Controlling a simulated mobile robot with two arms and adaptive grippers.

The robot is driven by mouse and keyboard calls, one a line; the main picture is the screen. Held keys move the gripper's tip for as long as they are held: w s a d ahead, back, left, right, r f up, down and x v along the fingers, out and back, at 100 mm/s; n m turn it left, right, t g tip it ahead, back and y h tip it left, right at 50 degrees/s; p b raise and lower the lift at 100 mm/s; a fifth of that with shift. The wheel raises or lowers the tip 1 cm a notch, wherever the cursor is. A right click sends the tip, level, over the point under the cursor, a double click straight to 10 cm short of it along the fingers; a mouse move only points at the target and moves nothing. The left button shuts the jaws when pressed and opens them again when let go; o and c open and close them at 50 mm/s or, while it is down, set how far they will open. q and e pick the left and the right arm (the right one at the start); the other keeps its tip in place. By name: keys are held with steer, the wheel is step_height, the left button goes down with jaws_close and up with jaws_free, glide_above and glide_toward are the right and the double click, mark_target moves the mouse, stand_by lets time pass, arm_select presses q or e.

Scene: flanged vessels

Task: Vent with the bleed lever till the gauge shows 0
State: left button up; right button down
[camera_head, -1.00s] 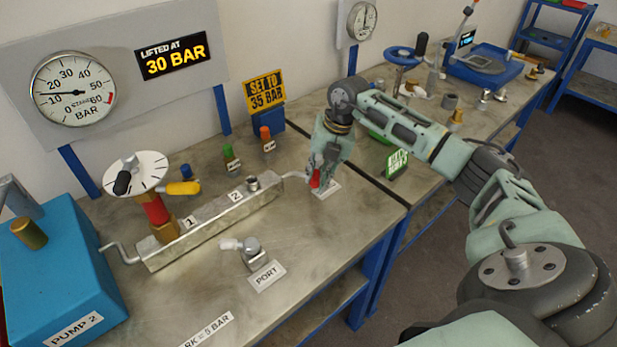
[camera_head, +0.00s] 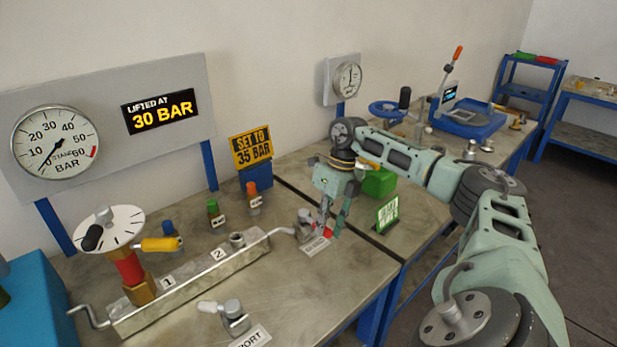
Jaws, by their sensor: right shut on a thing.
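The bleed lever (camera_head: 322,231) has a red handle, mostly covered by my right gripper. Its valve body (camera_head: 304,224) stands beside a white label plate at the right end of the metal manifold. My right gripper (camera_head: 332,226) points down and is shut on the red handle. The stand gauge (camera_head: 56,142) is a white round dial at the left, and its needle points to the lower left, at or close to 0. My left gripper is not in view.
The manifold (camera_head: 190,290) carries a white handwheel (camera_head: 103,229) with a yellow lever. Below it is a port fitting (camera_head: 233,315). A blue pump box (camera_head: 30,305) is at the left edge. A green sign (camera_head: 387,213) stands right of my gripper.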

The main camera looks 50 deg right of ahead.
steer(key=shift+d+r, duration=0.2)
stand_by(0.4)
steer(key=c, duration=1.9)
jaws_free()
steer(key=shift+c, duration=0.2)
steer(key=o, duration=0.4)
steer(key=shift+f, duration=0.1)
steer(key=shift+c, duration=0.2)
steer(key=v, duration=1.2)
